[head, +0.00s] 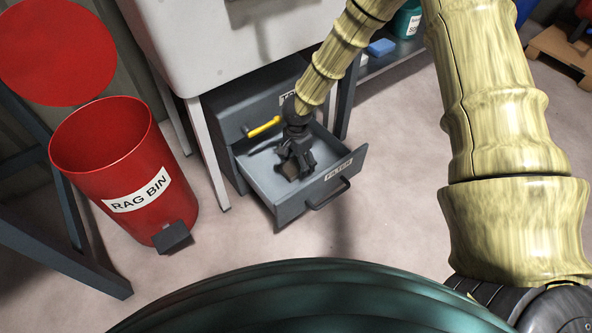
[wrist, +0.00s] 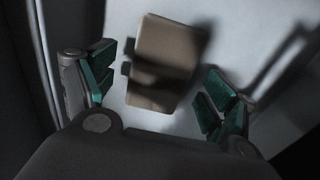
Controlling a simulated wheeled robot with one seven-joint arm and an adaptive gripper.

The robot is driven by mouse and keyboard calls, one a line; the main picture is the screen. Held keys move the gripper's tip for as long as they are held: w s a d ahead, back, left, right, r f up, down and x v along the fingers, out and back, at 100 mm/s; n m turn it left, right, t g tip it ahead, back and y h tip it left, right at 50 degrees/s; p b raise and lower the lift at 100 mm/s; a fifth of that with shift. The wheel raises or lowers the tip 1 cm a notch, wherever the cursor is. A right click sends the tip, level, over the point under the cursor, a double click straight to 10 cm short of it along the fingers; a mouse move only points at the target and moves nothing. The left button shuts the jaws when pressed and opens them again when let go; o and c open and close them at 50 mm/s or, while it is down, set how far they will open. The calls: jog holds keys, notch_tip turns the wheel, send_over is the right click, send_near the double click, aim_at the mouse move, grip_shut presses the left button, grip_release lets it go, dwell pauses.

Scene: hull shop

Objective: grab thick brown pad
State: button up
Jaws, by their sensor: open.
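The thick brown pad (wrist: 167,55) lies on the light floor of an open drawer. In the wrist view it sits between and a little beyond my two fingers, with a dark shadow across it. My gripper (wrist: 160,95) is open, with one green-padded finger on each side of the pad and a gap to the right one. In the head view my gripper (head: 297,165) reaches down into the drawer (head: 318,192). There the pad is mostly hidden by my gripper. I cannot tell whether the fingers touch the pad.
The drawer's front panel, with a label and dark handle (head: 328,194), stands toward me. A red rag bin (head: 118,165) stands left. A white bench (head: 225,40) overhangs the cabinet. The floor in front is clear.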

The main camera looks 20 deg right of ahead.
notch_tip(320, 180, down, 2)
jog(key=shift+f+b, duration=0.15)
jog(key=shift+b, duration=0.25)
jog(key=c, duration=1.2)
jog(key=shift+o, duration=0.2)
